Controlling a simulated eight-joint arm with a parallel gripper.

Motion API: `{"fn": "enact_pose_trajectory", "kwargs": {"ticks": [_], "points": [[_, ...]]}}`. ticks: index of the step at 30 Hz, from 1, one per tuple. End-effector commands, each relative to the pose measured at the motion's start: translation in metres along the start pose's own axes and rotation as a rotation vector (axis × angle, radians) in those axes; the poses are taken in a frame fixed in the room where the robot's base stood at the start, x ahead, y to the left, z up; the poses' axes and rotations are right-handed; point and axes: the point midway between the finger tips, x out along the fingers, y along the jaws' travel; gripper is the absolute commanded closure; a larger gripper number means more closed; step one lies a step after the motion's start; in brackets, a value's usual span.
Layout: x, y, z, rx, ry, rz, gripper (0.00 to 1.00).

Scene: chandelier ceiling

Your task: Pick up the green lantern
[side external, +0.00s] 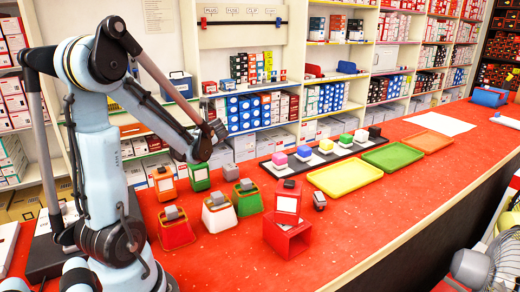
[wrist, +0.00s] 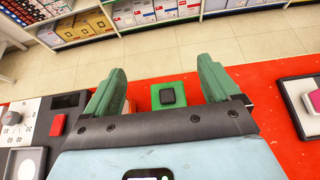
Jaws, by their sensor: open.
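The green lantern (side external: 199,178) is a small boxy green piece with a dark top, standing upright on the red counter in the back row in the side view. In the wrist view a green piece with a black top (wrist: 158,97), apparently this lantern, lies between my two green fingers. My gripper (side external: 217,130) is above and close to the lantern in the side view. In the wrist view my gripper (wrist: 162,68) has its fingers spread wide, with nothing held. The lantern's lower part is hidden by my gripper body in the wrist view.
An orange lantern (side external: 165,184) stands left of the green one. Tapered red, white and green holders (side external: 246,203) stand in front. A red lantern (side external: 287,200) sits over a red box. Yellow (side external: 345,177), green and orange trays lie to the right. Shelves line the back.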

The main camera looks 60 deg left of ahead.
Motion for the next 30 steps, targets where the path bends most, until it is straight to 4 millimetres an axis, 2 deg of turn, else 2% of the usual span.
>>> {"fn": "enact_pose_trajectory", "kwargs": {"ticks": [6, 17, 23, 30], "points": [[0.011, -0.001, -0.02, -0.003, 0.001, -0.001, 0.11], [0.019, -0.001, -0.036, -0.005, 0.002, -0.002, 0.11], [0.029, -0.001, -0.054, -0.005, 0.002, -0.002, 0.11], [0.055, -0.001, -0.057, -0.006, 0.003, -0.001, 0.11]]}}
